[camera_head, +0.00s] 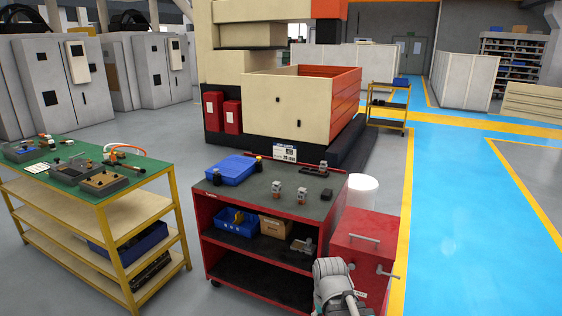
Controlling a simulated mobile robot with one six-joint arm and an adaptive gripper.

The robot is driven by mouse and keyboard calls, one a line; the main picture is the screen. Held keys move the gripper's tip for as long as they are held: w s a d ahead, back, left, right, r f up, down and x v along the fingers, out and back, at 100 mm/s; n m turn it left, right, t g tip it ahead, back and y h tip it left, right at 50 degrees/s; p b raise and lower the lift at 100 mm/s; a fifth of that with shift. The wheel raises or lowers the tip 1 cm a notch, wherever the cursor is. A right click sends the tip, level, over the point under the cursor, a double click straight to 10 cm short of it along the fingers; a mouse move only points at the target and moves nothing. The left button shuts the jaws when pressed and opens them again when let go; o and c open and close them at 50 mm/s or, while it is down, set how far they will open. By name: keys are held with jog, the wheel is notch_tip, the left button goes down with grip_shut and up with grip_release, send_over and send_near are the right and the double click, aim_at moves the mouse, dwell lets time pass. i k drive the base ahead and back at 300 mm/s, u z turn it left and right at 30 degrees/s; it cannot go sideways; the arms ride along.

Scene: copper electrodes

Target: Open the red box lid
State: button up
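The red box (356,275) stands on the floor at the right end of the red cart. Its flat red lid (368,230) looks shut and has a pale bar handle (363,238) on top. Another pale handle sticks out at its front right. Part of my grey arm (333,285) shows at the bottom edge, in front of the box's left side, and hides part of it. My gripper cannot be made out in this view.
The red cart (229,237) carries a blue tray (232,169) and several small parts. A white cylinder (362,190) stands behind the box. A yellow-framed table (115,222) stands left. Blue floor (470,230) lies open on the right.

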aim_at(373, 234)
jog(key=k, duration=0.65)
jog(key=z, duration=0.45)
jog(key=i, duration=0.7)
jog(key=z, duration=0.45)
jog(key=i, duration=0.75)
jog(key=u, duration=0.5)
